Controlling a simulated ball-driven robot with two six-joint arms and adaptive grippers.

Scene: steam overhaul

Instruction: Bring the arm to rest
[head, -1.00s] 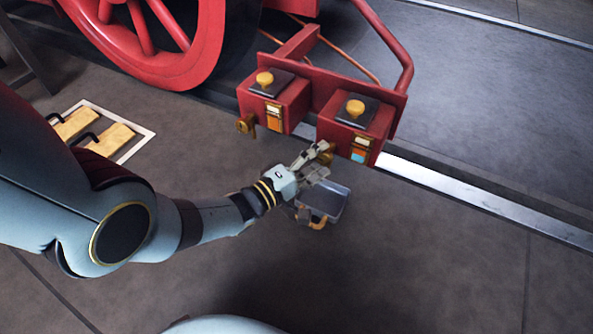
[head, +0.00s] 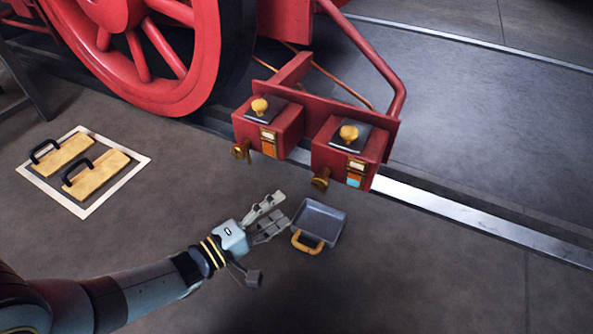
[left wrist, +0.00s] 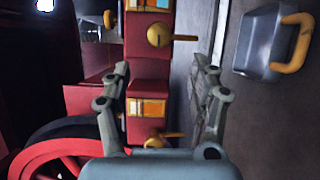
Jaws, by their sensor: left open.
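My left gripper (head: 278,212) is open and empty in the head view, low over the floor and left of a grey tray. In the left wrist view its two fingers (left wrist: 160,85) stand apart with nothing between them. Behind them are two red boxes with brass taps. In the head view the left red box (head: 268,130) and the right red box (head: 345,150) each carry a yellow knob on top and a brass tap on the front. My right gripper is not in view.
The grey tray (head: 322,217) with a yellow handle sits on the floor below the boxes. Two yellow blocks with black handles (head: 97,174) lie inside a white floor outline (head: 140,160). A red wheel (head: 150,50) and a steel rail (head: 450,210) stand behind. Floor at lower right is clear.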

